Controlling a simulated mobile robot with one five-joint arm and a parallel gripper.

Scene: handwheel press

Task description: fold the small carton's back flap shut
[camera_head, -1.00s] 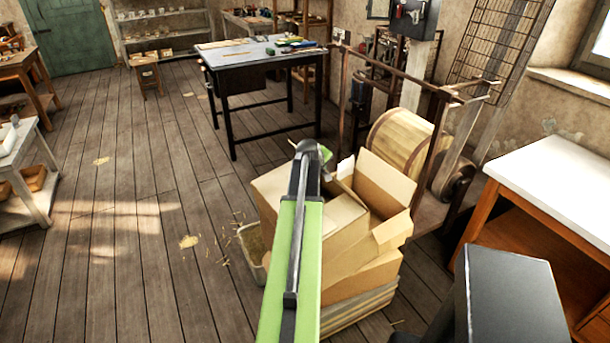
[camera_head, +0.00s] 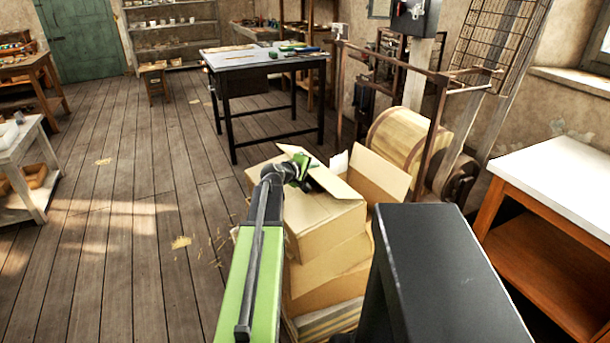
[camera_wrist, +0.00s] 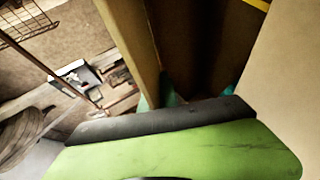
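A small tan carton (camera_head: 330,227) sits on top of a stack, left of a taller raised cardboard panel (camera_head: 378,176). A flap (camera_head: 335,183) at its back stands tilted up, leaning over the carton's top. My gripper (camera_head: 301,172) is at the carton's top, close against this flap; I cannot tell whether it touches. In the wrist view, the green and black gripper part (camera_wrist: 180,140) fills the bottom, with cardboard panels (camera_wrist: 130,40) and a dark gap beyond. The fingertips are not clear, and my arm hides the carton's left side.
More cartons (camera_head: 325,275) lie under the small one. A wooden drum (camera_head: 405,140) in a metal frame stands behind. A white-topped bench (camera_head: 560,185) is at right and a dark table (camera_head: 265,58) behind. The floor (camera_head: 130,220) at left is open.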

